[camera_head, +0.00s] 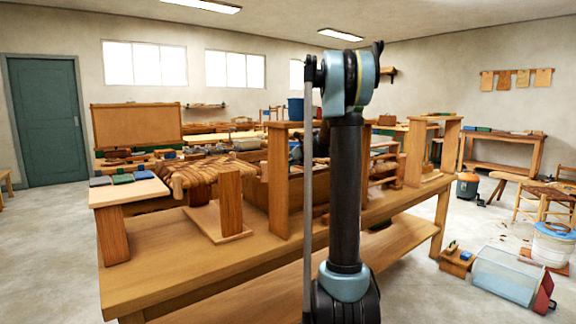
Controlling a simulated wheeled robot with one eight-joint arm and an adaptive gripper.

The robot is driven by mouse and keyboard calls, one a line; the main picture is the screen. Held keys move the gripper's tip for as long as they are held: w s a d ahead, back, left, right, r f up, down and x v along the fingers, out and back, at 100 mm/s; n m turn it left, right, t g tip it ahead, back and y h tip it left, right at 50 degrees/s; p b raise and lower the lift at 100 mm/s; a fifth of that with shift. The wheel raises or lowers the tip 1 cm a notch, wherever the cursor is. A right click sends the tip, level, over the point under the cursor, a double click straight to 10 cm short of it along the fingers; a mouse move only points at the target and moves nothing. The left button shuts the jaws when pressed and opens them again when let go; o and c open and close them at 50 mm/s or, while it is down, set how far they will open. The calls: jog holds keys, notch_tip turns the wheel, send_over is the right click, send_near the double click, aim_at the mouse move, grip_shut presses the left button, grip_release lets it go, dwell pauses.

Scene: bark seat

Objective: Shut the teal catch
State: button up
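I cannot make out a teal catch in the head view. My arm rises through the middle of the picture and hides part of the workbench (170,268) and what stands on it. The fingers of my gripper cannot be made out; the arm's end seems hidden behind its upper links. On the bench, a wooden upright block (230,200) stands on a flat board (205,222). A taller wooden upright (278,185) stands right of it. A woven bark-coloured seat (200,172) lies behind the block.
A raised pale board (128,193) on a wooden leg is at the bench's left end. At right, a clear bin (505,274), a white bucket (552,245) and a small wooden box (456,263) are on the floor.

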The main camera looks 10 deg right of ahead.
jog(key=s+d+r, duration=0.2)
jog(key=s+d, duration=0.6)
jog(key=s, duration=0.5)
jog(key=shift+s, duration=0.35)
